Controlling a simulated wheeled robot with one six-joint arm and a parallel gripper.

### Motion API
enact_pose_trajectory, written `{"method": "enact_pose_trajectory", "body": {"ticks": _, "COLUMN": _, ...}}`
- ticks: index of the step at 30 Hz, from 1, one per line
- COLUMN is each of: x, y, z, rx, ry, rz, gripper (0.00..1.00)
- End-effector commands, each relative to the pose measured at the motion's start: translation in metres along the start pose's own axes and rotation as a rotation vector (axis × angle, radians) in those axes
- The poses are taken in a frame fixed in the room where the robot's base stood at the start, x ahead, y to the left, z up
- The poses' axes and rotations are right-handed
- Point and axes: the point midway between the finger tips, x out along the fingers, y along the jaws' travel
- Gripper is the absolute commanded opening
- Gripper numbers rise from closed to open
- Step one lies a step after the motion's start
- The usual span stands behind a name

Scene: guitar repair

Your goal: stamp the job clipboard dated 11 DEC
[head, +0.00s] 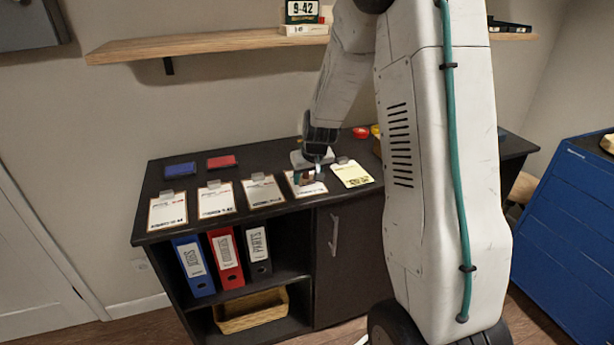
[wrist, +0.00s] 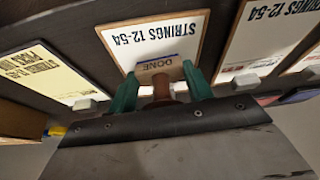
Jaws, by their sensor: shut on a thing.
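My gripper (head: 308,176) is over the fourth clipboard (head: 309,190) from the left, beside the yellow sheet (head: 352,174). In the wrist view my gripper's teal fingers (wrist: 160,88) are shut on a stamp (wrist: 159,68) with a brown handle and a block marked DONE. The stamp is over the near edge of a clipboard (wrist: 150,35) reading STRINGS 12-54; I cannot tell whether it touches the paper. Other clipboards lie to the left (head: 167,212), (head: 216,200), (head: 262,191). No date 11 DEC is legible on any of them.
A blue pad (head: 180,170) and a red pad (head: 221,162) lie behind the clipboards on the dark cabinet top (head: 150,185). Small red and yellow items (head: 361,132) lie behind my gripper. A wooden shelf (head: 200,46) runs above. A blue drawer chest (head: 570,210) stands right.

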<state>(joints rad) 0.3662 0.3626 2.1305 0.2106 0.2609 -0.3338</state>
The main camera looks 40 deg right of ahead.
Motion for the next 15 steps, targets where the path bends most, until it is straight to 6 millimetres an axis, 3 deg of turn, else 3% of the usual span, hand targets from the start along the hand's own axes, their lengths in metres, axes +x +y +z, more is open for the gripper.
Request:
{"method": "enact_pose_trajectory", "body": {"ticks": 7, "x": -0.002, "y": 0.0, "z": 0.0, "rx": 0.0, "ry": -0.003, "rz": -0.001, "gripper": 0.36}}
{"method": "enact_pose_trajectory", "body": {"ticks": 15, "x": -0.022, "y": 0.0, "z": -0.009, "rx": 0.0, "ry": 0.0, "rz": 0.0, "gripper": 0.36}}
